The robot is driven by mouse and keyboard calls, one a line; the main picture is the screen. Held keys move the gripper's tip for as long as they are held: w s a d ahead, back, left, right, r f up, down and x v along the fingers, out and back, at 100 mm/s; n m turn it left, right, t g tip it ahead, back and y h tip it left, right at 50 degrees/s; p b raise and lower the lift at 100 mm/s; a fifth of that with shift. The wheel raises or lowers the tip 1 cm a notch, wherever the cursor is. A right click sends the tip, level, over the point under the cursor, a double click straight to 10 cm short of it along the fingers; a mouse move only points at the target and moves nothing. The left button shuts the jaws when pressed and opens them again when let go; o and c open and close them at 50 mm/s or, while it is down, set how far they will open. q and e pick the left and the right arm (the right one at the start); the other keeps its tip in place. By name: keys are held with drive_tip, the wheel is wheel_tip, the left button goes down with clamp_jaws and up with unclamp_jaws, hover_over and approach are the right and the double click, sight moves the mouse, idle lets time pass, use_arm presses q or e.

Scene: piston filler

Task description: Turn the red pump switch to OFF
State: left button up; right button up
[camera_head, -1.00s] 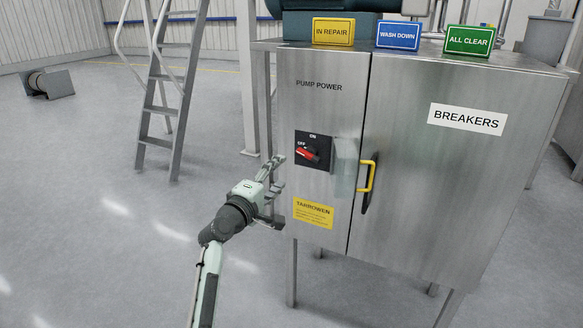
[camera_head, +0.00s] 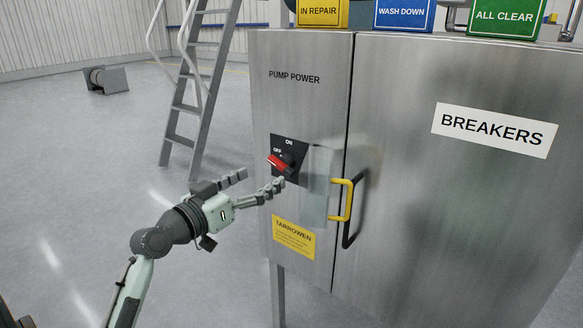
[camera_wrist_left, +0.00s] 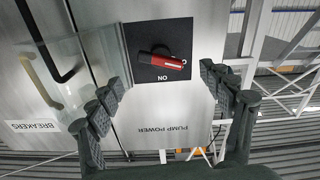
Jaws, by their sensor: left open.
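The red pump switch (camera_head: 277,162) sits on a black plate (camera_head: 297,150) on the steel cabinet's narrow left door, under the words PUMP POWER. ON is marked at the plate's top and OFF at its left. The red handle lies roughly sideways with its end by the OFF mark. In the left wrist view the switch (camera_wrist_left: 160,62) appears upside down, its handle partly covering the OFF letters. My left gripper (camera_head: 262,181) is open and empty, just in front of and below the switch. In the wrist view its fingers (camera_wrist_left: 163,82) stand wide on either side, apart from the handle.
A clear cover (camera_head: 316,187) stands out at the plate's right side. A yellow label (camera_head: 294,237) is below.

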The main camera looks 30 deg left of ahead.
sight(278, 168)
use_arm(q)
drive_tip(key=w, duration=0.4)
drive_tip(key=w+p, duration=0.1)
drive_tip(key=w, duration=0.1)
drive_tip(key=shift+w+d+r, duration=0.1)
drive_tip(key=shift+w+d, duration=0.15)
drive_tip(key=shift+w, duration=0.45)
use_arm(e)
drive_tip(key=shift+w+a+f, duration=0.1)
drive_tip(key=shift+w+f, duration=0.1)
drive_tip(key=shift+f, duration=0.35)
drive_tip(key=shift+w+f, duration=0.2)
drive_tip(key=shift+f, duration=0.35)
